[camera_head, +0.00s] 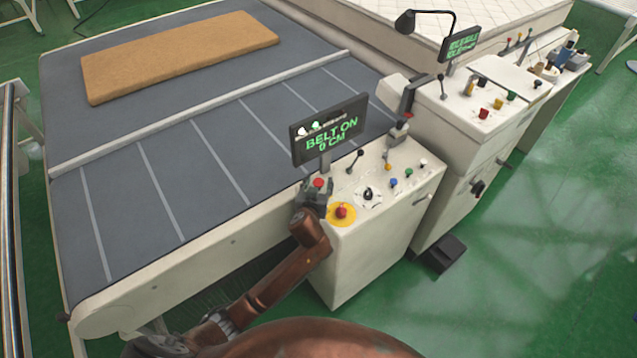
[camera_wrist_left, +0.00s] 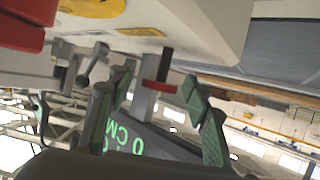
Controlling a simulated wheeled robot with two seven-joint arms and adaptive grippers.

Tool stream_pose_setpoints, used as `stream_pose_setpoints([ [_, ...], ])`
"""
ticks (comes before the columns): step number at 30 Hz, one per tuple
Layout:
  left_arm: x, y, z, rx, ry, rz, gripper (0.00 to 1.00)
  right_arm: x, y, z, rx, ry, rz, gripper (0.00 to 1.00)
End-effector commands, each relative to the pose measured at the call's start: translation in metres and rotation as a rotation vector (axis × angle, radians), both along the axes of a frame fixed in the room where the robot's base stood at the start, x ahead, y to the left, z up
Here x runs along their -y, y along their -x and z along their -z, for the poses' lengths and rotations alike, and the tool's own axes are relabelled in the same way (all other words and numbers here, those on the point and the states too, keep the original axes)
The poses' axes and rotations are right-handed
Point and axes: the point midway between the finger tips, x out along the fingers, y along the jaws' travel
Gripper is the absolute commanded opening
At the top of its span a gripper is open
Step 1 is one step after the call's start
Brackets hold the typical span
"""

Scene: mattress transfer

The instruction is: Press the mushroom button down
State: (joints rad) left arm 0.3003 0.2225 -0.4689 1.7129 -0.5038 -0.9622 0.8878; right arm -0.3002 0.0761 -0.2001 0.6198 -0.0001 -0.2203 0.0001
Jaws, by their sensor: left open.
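The red mushroom button (camera_head: 341,211) sits on a round yellow plate on the front corner of the white control console (camera_head: 350,255). It stands up from the plate. My left gripper (camera_head: 316,191) is just left of the button, at the console's belt-side edge, below the display sign. It is open. In the left wrist view, the two fingers of the gripper (camera_wrist_left: 160,108) are spread with nothing held, and the sign post shows behind the gap. That view is tilted; the red button (camera_wrist_left: 20,28) and yellow plate (camera_wrist_left: 92,7) are cut off at its upper left. My right gripper is out of view.
The display sign (camera_head: 329,131) reads "BELT ON 0 CM". Levers and small coloured knobs stand on the console. A brown foam slab (camera_head: 180,55) lies on the grey belt (camera_head: 130,155).

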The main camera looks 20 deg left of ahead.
Motion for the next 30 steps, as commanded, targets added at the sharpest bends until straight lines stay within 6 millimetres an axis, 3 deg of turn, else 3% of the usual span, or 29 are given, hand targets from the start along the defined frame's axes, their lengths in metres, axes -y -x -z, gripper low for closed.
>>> stream_pose_setpoints([
  [3, 0.0001, 0.0001, -0.0002, 0.000, 0.000, 0.000, 0.45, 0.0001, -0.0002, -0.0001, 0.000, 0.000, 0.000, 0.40],
  [22, 0.0000, 0.0005, -0.0001, 0.000, 0.000, 0.000, 0.01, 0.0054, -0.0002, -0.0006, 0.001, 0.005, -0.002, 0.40],
  [30, -0.0001, 0.0005, -0.0001, -0.001, 0.000, -0.001, 0.00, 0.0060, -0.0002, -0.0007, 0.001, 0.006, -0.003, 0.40],
])
